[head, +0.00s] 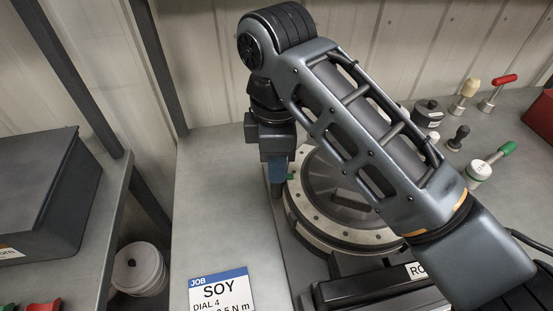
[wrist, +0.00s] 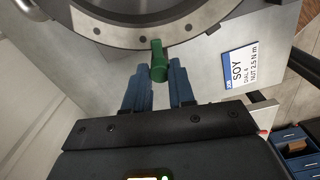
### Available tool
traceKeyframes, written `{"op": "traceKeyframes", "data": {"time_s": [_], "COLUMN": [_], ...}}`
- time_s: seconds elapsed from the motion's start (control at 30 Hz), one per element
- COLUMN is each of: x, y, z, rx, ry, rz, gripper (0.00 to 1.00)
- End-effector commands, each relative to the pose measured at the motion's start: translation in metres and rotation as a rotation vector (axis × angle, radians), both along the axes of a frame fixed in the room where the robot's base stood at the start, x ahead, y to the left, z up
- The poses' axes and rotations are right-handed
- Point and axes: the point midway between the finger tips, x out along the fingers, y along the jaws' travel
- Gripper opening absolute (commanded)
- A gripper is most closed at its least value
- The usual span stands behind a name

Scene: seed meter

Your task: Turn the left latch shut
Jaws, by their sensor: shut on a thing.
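The left latch is a short green handle (wrist: 158,62) at the rim of the round seed meter (wrist: 112,34) in the wrist view. My gripper (wrist: 160,75) has its two blue fingers on either side of the handle, shut on it. In the head view, my gripper (head: 277,182) points down at the left edge of the seed meter (head: 301,214). My arm hides the right part of the meter.
A SOY job card (head: 220,291) lies on the bench left of the meter. Tools stand at the back right, including a green-handled one (head: 490,160) and a red-handled one (head: 497,92). A dark box (head: 40,195) sits on a separate bench at left, with a white bucket (head: 140,270) beside it.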

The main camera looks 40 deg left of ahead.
Motion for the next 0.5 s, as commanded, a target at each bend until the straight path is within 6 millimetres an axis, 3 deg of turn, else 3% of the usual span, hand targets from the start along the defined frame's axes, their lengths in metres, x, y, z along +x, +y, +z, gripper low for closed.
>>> {"op": "traceKeyframes", "data": {"time_s": [0.3,0.33,0.5], "x": [0.0007,0.0007,0.0004], "y": [-0.0001,-0.0001,0.0], "z": [0.0005,0.0006,0.0004], "rx": [0.001,0.001,0.001], "ry": [-0.002,-0.002,-0.001], "rz": [0.0,0.0,0.0], "gripper": [0.0,0.27,0.43]}}
